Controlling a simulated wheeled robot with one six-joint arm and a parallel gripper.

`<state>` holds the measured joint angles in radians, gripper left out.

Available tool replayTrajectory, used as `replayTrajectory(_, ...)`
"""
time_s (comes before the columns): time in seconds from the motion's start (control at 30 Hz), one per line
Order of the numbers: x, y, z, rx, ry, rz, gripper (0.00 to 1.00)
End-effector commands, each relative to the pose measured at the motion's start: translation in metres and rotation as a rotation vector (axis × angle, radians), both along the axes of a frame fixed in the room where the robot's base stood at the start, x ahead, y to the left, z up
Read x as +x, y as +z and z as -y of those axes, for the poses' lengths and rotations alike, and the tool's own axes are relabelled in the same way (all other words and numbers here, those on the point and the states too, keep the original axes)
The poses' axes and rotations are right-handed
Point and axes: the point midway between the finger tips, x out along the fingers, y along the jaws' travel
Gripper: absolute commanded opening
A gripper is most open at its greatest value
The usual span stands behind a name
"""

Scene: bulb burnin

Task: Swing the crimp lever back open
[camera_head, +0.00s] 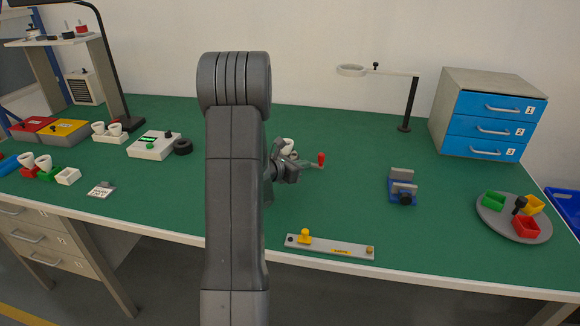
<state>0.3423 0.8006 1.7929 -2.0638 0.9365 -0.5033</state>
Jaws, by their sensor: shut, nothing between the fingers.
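A crimp lever with a red knob (321,158) shows in the head view near the middle of the bench, just right of my gripper. Its thin grey arm runs left from the knob toward my gripper. The body it belongs to is mostly hidden behind my arm and gripper; a small white rounded part (288,146) shows just above the gripper. My gripper (297,170) is shut and empty, close to the lever's arm. I cannot tell whether it touches the lever.
A grey strip with a yellow knob (340,248) lies at the front edge. A blue vise (402,188) stands to the right, with a round tray of coloured bins (487,223) beyond. A ring-topped stand (406,115) is behind. Green bench is clear between lever and vise.

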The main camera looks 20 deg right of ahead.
Motion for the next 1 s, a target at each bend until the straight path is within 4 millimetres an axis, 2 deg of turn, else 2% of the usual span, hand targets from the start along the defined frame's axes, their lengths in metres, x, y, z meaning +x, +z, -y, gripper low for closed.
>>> replayTrajectory(0.1, 0.007, 0.000, 0.019, -0.001, -0.003, 0.000, 0.00)
replayTrajectory(0.3, 0.014, 0.000, 0.035, -0.001, -0.001, 0.000, 0.00)
replayTrajectory(0.77, 0.016, -0.002, 0.039, -0.001, 0.000, 0.001, 0.00)
replayTrajectory(1.0, 0.024, -0.006, 0.051, -0.001, -0.001, 0.005, 0.00)
